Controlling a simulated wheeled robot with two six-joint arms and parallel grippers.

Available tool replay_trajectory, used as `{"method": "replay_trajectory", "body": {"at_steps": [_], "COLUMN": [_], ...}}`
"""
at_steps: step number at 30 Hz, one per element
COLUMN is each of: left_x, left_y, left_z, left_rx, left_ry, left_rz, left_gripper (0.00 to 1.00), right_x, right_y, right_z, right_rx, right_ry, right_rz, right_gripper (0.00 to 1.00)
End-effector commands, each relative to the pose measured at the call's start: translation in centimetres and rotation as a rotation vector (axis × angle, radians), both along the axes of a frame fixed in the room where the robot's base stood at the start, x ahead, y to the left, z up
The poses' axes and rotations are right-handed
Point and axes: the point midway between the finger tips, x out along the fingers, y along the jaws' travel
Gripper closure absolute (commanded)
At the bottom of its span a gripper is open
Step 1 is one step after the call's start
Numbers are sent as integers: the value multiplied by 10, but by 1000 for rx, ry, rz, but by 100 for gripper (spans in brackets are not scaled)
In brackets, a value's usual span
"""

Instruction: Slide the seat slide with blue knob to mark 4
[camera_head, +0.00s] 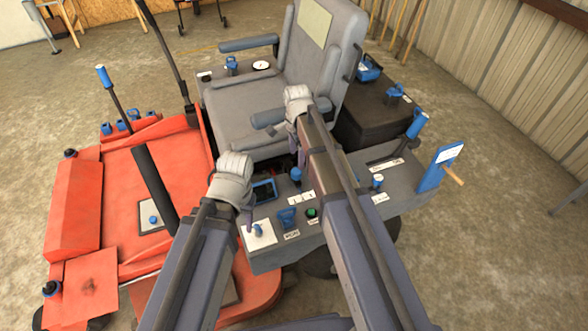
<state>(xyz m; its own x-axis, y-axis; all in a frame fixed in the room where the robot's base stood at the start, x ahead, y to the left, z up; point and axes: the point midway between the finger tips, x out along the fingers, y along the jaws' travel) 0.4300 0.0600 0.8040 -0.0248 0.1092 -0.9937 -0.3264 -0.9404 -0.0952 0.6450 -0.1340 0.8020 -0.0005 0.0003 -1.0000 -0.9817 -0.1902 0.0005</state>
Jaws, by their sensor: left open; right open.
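A grey seat (300,75) stands in the middle, with a grey console in front of it. Several blue-knobbed controls show: one knob (295,174) near the seat's front edge, one (377,180) at the console's right, and a larger blue handle (417,124) by a slot. I cannot tell which is the seat slide, and its marks are too small to read. My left gripper (238,166) is open and empty above the console's left end. My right gripper (297,94) is open and empty over the seat; its forearm hides part of the console.
The red machine body (80,205) with upright levers fills the left. A blue-edged board (440,166) stands at the console's right end. Bare floor (500,250) lies to the right.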

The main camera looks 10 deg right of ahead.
Motion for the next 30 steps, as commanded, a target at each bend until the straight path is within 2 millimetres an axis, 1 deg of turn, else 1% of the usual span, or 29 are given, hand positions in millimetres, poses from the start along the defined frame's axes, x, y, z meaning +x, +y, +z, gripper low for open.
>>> {"method": "replay_trajectory", "body": {"at_steps": [5,11,14,24,27,30], "left_x": [0,0,0,0,0,0], "left_y": [0,0,0,0,0,0], "left_z": [-2,-14,-24,-67,-75,-78], "left_rx": [0,0,0,0,0,0], "left_ry": [0,0,0,0,0,0], "left_rz": [0,0,0,-1,-1,-1], "left_gripper": [50,50,50,50,50,50], "right_x": [0,0,-1,-1,-1,-1], "right_y": [0,0,0,1,1,1], "right_z": [-2,-14,-24,-67,-75,-78], "right_rx": [0,0,0,0,0,0], "right_ry": [0,0,0,0,0,0], "right_rz": [-2,0,1,1,1,1], "right_gripper": [24,24,24,24,24,24]}}
